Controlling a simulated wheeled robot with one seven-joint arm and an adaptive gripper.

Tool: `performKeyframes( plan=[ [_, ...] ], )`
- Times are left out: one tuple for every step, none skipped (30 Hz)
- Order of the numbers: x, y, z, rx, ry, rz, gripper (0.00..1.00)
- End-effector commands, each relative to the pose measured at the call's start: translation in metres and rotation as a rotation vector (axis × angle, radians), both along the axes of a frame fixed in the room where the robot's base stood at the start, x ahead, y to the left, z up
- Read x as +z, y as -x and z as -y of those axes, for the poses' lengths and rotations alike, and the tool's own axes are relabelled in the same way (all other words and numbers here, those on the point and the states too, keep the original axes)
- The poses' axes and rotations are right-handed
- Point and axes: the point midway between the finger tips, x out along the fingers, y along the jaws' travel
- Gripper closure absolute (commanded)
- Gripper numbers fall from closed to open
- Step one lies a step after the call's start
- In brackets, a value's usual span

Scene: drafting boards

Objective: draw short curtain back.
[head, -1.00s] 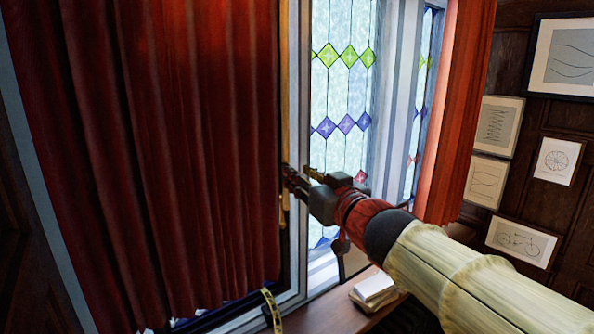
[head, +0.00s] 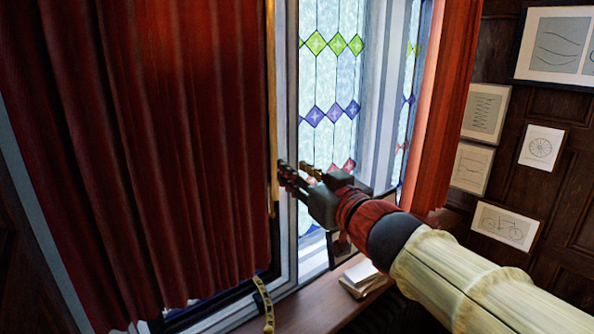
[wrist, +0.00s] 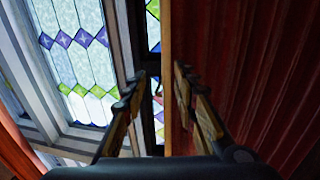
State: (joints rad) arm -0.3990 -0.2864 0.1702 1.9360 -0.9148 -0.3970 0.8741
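A dark red curtain (head: 150,150) hangs in folds over the left part of the window, its lower hem just above the sill. A gold-brown band (head: 273,110) runs down its right edge. My gripper (head: 295,170) is beside this edge, at its lower half. In the wrist view the curtain (wrist: 250,60) fills the right side, and its edge band runs down between the two spread fingers of my gripper (wrist: 158,82). The right finger is close to the curtain; I cannot tell whether it touches. Another red curtain (head: 450,100) hangs at the right.
The stained-glass window (head: 325,85) is uncovered between the curtains. Below it, the wooden sill (head: 305,300) bears a stack of books or papers (head: 362,277) and a yellow tape (head: 264,300). Framed drawings (head: 480,112) hang on the right wall.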

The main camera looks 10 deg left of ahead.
Motion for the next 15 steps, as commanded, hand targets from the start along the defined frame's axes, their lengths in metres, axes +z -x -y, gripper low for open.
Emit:
performKeyframes(
  plan=[
    [0.002,0.0,0.0,0.0,0.0,0.0,0.71],
    [0.002,0.0,0.0,0.0,0.0,0.0,0.71],
    [0.001,0.0,0.0,0.0,-0.001,0.001,0.71],
    [0.001,0.0,0.0,0.0,-0.001,0.001,0.71],
    [0.001,0.0,0.0,0.0,0.0,0.0,0.71],
    [0.001,0.0,0.0,0.0,0.0,0.0,0.71],
    [0.001,0.0,0.0,0.0,-0.001,0.001,0.71],
    [0.002,0.0,-0.001,0.001,0.0,0.001,0.71],
    [0.006,0.001,-0.003,0.003,-0.002,0.002,0.71],
    [0.009,0.001,-0.005,0.005,0.0,0.004,0.71],
    [0.013,0.001,-0.007,0.006,0.0,0.004,0.71],
    [0.017,0.001,-0.01,0.007,0.0,0.003,0.71],
    [0.02,0.001,-0.012,0.007,0.0,0.001,0.71],
    [0.023,0.001,-0.013,0.005,0.0,0.001,0.71],
    [0.026,0.0,-0.014,0.004,-0.001,0.001,0.71]
  ],
)
